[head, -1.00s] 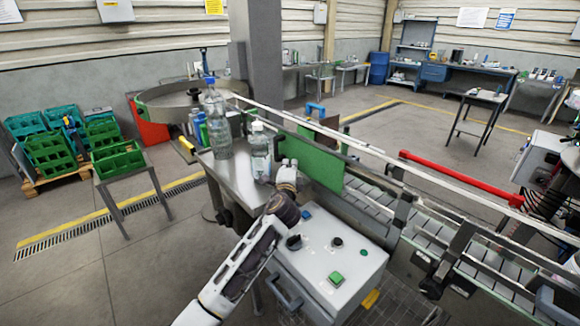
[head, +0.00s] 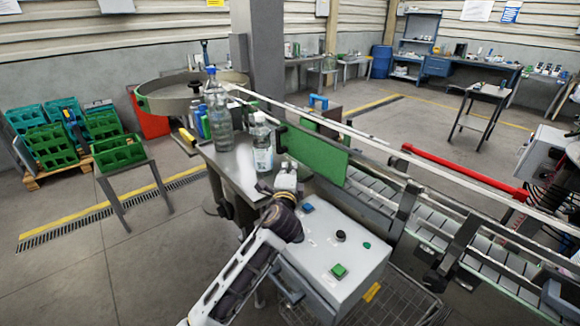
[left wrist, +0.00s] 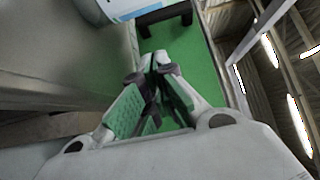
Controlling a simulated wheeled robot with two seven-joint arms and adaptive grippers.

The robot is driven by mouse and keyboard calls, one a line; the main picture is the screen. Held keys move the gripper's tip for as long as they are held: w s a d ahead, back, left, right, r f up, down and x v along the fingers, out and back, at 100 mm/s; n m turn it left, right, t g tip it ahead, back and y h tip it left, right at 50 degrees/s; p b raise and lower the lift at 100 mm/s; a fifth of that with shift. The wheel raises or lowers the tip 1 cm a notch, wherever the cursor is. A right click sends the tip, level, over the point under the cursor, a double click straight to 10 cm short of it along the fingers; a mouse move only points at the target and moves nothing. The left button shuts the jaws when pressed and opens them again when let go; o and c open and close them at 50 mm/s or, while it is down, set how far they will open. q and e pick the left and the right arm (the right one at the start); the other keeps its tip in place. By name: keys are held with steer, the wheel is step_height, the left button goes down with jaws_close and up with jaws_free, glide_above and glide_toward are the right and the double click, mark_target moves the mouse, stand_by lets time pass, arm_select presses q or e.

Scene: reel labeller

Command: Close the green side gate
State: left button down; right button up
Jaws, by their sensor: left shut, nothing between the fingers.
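The green side gate (head: 318,153) is a flat green panel standing beside the conveyor in the head view. It lies roughly along the line of the conveyor rail; I cannot tell whether it is flush or latched. My left gripper (head: 286,166) is shut and empty, beside the near face of the gate and next to a labelled bottle. In the left wrist view the shut fingers (left wrist: 157,66) point at a green surface, the gate (left wrist: 185,48); whether they touch it is unclear. My right gripper is not in view.
A clear labelled bottle (head: 262,148) and a larger clear bottle (head: 217,118) stand on the metal table (head: 232,166), close to my left gripper. A control box (head: 325,250) with buttons lies below my arm. The conveyor (head: 460,232) and a red bar (head: 465,175) run right.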

arm_select(q)
steer(key=shift+s, duration=1.4)
steer(key=shift+r, duration=0.1)
